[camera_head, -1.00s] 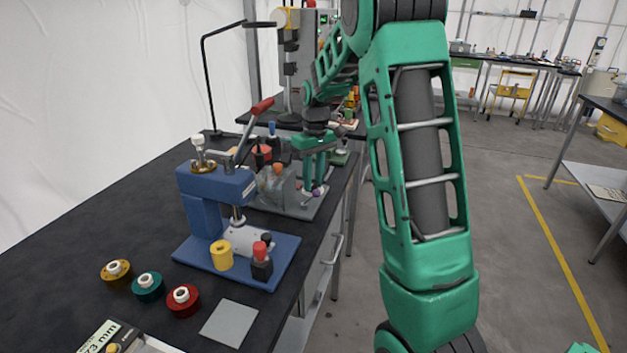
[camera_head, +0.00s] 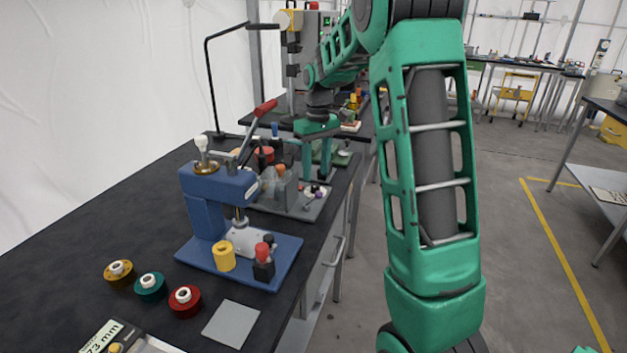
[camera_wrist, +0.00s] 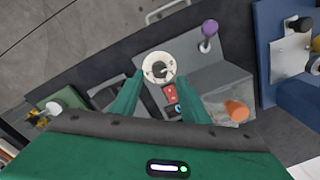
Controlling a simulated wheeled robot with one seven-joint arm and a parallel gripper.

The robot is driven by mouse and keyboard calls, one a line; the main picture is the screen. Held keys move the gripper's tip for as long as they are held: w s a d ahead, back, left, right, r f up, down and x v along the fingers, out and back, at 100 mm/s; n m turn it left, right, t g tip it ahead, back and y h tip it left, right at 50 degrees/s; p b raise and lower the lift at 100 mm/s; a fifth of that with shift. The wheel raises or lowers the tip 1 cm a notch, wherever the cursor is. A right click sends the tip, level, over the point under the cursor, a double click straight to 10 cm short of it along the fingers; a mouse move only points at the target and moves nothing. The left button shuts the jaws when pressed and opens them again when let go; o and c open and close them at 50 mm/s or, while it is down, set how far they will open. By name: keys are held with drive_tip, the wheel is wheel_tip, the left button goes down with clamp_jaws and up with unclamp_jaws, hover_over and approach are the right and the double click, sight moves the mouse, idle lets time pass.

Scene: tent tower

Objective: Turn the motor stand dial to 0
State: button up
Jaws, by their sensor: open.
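The motor stand (camera_head: 300,208) is a grey base on the black bench, behind the blue press. It also shows in the wrist view (camera_wrist: 200,78), with a purple-knobbed lever (camera_wrist: 209,29) and a red switch (camera_wrist: 170,93). Its dial (camera_wrist: 158,68) is a round white disc with a dark centre and dark marks too small to read. In the head view the dial is small and unclear. My gripper (camera_wrist: 160,80) is open and empty, its green fingers pointing toward the stand on either side of the dial. In the head view my gripper (camera_head: 317,160) is above the stand, apart from it.
The blue press (camera_head: 215,205) with its red-handled lever stands close in front. Several coloured spools (camera_head: 150,287) lie at the front. A black lamp (camera_head: 210,90) stands behind. Open floor lies right of the bench.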

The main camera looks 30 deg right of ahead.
sight(317, 185)
wheel_tip(317, 185, up, 6)
idle(0.4)
drive_tip(key=shift+d+r, duration=0.1)
drive_tip(key=s+a+f+m, duration=0.1)
drive_tip(key=s+f+m, duration=0.1)
drive_tip(key=s, duration=1)
drive_tip(key=s+a+f+m, duration=0.2)
drive_tip(key=s+m, duration=0.1)
drive_tip(key=s, duration=0.9)
drive_tip(key=s+a+f+m, duration=0.1)
drive_tip(key=s+f+m, duration=0.1)
drive_tip(key=s, duration=1)
drive_tip(key=shift+s+a+f, duration=0.2)
drive_tip(key=shift+s, duration=0.2)
